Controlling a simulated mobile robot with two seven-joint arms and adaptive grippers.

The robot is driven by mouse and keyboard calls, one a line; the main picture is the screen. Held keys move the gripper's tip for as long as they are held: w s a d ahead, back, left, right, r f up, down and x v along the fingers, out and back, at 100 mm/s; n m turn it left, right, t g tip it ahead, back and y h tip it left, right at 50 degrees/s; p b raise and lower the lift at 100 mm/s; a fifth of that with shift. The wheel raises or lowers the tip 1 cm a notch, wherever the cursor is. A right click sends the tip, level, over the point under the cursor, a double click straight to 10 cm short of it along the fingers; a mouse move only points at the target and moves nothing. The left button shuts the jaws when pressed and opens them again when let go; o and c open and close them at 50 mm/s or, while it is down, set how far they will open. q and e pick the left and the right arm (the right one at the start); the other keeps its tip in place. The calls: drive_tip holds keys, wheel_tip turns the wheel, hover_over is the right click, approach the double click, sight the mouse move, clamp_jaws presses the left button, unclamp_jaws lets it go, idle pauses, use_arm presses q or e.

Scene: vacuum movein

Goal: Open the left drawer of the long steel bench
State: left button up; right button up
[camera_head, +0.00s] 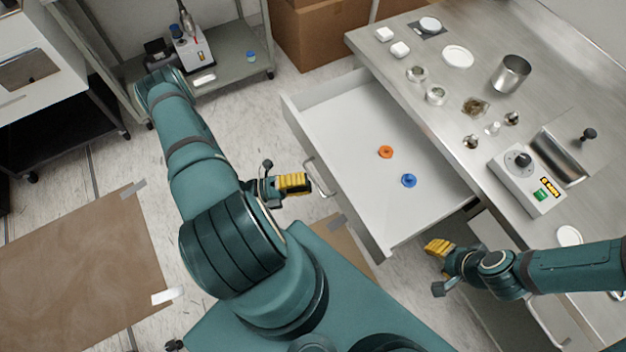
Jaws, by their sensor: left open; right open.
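The long steel bench (455,88) stands at the upper right. Its left drawer (345,125) is pulled far out toward me. An orange ring-shaped piece (386,152) and a blue knob-like piece (409,181) lie inside it. The drawer's handle (318,178) is on its front face. My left gripper (306,185) has its yellow fingers beside the handle; it is open, and I cannot tell whether it touches the handle. My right gripper (432,246) is open and empty, below the drawer's near right corner. A second drawer (530,285) is partly hidden by my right arm.
A control box (528,180), a steel cup (511,73) and several small parts stand on the bench. Cardboard boxes (315,35) stand behind the drawer. A grey cart (225,70) is at the upper left. A brown mat (80,270) lies on the floor at left.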

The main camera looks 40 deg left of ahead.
use_arm(q)
drive_tip(key=v, duration=0.9)
drive_tip(key=shift+s, duration=0.2)
